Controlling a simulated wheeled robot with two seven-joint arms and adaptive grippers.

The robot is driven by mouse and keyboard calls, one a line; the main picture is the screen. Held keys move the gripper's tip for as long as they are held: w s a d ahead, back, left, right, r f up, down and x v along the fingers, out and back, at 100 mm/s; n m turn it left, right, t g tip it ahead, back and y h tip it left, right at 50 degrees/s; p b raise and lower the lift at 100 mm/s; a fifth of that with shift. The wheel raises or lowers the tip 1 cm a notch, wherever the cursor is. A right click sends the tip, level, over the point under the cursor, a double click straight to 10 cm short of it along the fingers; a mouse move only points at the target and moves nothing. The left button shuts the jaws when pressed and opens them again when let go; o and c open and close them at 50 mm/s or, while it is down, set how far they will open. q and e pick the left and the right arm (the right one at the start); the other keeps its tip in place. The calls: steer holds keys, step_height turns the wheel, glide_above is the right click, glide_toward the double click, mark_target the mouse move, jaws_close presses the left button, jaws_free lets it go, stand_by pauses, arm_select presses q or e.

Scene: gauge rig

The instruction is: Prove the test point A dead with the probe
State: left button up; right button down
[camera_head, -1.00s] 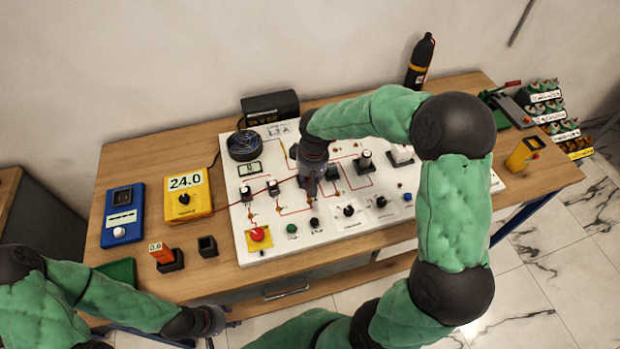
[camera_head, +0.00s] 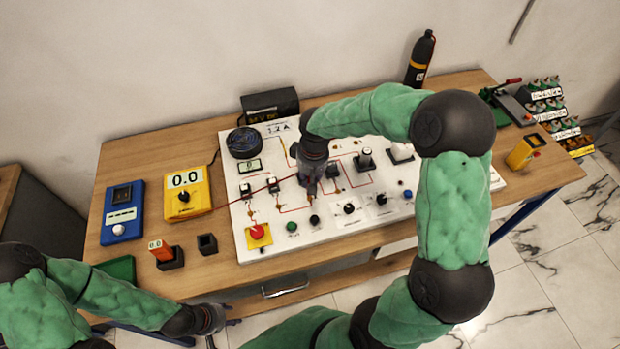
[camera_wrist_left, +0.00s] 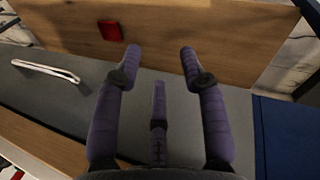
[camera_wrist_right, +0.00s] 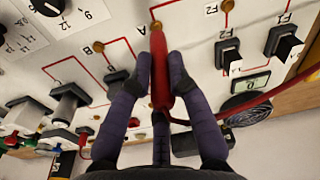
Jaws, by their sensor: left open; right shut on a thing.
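My right gripper (camera_wrist_right: 160,62) is shut on the red probe (camera_wrist_right: 158,75), whose red lead runs off to the right in the right wrist view. The probe's tip end overlaps the brass point beside the letter A (camera_wrist_right: 142,30); I cannot tell whether it touches. In the head view my right gripper (camera_head: 310,184) is over the white panel (camera_head: 275,234) and hides the probe. The yellow meter (camera_head: 186,193) reads 0.0. My left gripper (camera_head: 226,314) is open and empty in front of the bench; it also shows in the left wrist view (camera_wrist_left: 160,52).
A blue box (camera_head: 122,213), an orange 0.0 device (camera_head: 160,250) in a black holder and an empty black holder (camera_head: 207,244) stand left of the panel. A red knob (camera_head: 257,231) sits at its front left. A black bottle (camera_head: 420,60) stands at the back.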

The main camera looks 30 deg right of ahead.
steer(key=shift+r+p, duration=2.85)
steer(key=shift+r, duration=1.2)
